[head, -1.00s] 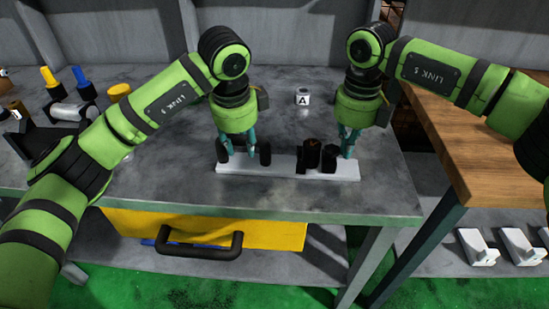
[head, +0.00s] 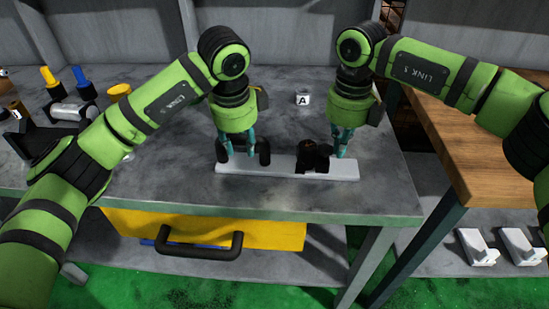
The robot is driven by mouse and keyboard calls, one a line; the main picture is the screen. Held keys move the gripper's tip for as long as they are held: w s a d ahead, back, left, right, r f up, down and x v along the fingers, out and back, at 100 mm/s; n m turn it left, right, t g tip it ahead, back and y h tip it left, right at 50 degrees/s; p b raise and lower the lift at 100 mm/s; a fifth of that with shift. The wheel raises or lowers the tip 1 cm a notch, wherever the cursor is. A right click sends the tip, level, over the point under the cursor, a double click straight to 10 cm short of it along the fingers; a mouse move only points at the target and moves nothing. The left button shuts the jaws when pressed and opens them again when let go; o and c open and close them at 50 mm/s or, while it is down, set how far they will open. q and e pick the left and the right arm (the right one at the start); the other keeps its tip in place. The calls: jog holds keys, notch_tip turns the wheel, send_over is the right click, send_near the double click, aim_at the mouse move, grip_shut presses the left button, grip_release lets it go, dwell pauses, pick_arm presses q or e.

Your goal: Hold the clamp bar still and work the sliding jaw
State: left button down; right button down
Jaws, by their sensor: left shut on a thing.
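The clamp bar (head: 283,170) is a long pale bar lying flat near the front edge of the grey table. Black end pieces (head: 264,152) stand at its left part. My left gripper (head: 238,153) points down between them and is shut, apparently on the bar's left end; its fingertips are partly hidden. The dark sliding jaw (head: 312,158) sits on the right half of the bar, its parts close together. My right gripper (head: 340,153) points down just right of the jaw, above the bar. Whether it touches the jaw or is open cannot be made out.
A white cube marked A (head: 303,98) stands behind the bar. Bottles and a dark holder (head: 40,135) are at the far left. A yellow drawer (head: 205,228) is below the table front. A wooden table (head: 470,150) stands at the right.

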pick_arm(q)
jog(key=shift+d, duration=0.25)
pick_arm(e)
jog(key=shift+a+r, duration=0.25)
jog(key=shift+r, duration=1)
pick_arm(q)
jog(key=shift+a, duration=0.2)
pick_arm(e)
jog(key=shift+d+r, duration=0.2)
jog(key=shift+r, duration=0.55)
jog(key=shift+d+r, duration=0.2)
jog(key=shift+r, duration=0.55)
jog(key=shift+d+r, duration=0.2)
jog(key=shift+r, duration=0.55)
pick_arm(q)
jog(key=c, duration=0.7)
grip_release()
jog(key=shift+a, duration=0.1)
jog(key=shift+c, duration=0.2)
notch_tip(320, 180, up, 12)
jog(key=s, duration=0.2)
jog(key=shift+s, duration=0.15)
jog(key=shift+f, duration=0.15)
